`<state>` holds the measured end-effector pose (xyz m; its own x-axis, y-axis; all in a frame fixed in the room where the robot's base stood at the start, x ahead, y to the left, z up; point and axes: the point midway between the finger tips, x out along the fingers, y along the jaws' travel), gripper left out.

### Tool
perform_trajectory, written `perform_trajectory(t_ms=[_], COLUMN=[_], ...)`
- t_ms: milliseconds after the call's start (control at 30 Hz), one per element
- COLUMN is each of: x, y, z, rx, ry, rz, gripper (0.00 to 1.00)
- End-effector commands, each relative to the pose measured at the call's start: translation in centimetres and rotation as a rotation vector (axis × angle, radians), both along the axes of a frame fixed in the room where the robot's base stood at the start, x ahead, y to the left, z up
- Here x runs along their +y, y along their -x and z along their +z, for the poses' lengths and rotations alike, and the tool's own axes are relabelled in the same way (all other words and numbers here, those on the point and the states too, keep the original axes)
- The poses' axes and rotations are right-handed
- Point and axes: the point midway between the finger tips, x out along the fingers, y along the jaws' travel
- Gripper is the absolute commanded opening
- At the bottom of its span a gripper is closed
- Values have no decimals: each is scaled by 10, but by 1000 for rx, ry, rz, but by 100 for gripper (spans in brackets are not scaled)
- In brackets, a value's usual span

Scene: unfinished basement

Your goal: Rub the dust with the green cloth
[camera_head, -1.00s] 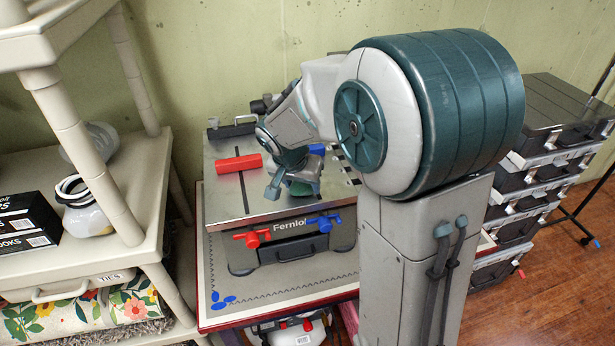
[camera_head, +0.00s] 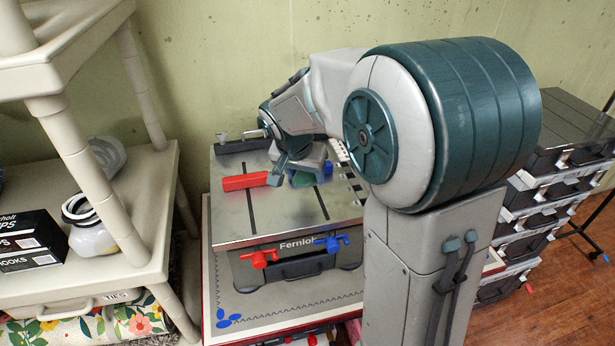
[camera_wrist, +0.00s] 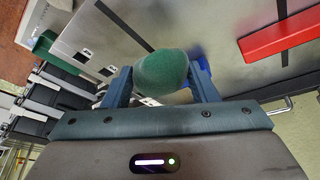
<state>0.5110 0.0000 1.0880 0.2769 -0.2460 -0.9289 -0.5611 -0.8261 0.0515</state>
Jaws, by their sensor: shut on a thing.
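My gripper (camera_head: 298,176) is over the grey metal top (camera_head: 290,212) of the Fernlo machine, toward its back. In the wrist view my gripper (camera_wrist: 158,75) is shut on the green cloth (camera_wrist: 161,70), bunched into a rounded lump between the fingers. In the head view only a little of the green cloth (camera_head: 304,180) shows below my gripper. The cloth looks at or close to the metal top; I cannot tell if it touches. I cannot make out the dust in either view.
A red block (camera_head: 244,182) lies on the metal top left of my gripper, close to it. A blue item (camera_head: 328,169) is just right of the cloth. Beige shelving (camera_head: 150,205) stands at left, stacked cases (camera_head: 545,165) at right. The front metal top is clear.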

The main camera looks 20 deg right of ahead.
Motion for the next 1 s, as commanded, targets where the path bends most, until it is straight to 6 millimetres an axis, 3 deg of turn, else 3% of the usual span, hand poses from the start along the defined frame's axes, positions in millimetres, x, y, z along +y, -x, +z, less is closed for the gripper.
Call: perform_trajectory(t_ms=[300, 1000], x=[-3, -3], y=[0, 0], z=[27, 27], rx=[-2, -1], ry=[0, -1], rz=[-6, -5], gripper=[32, 32])
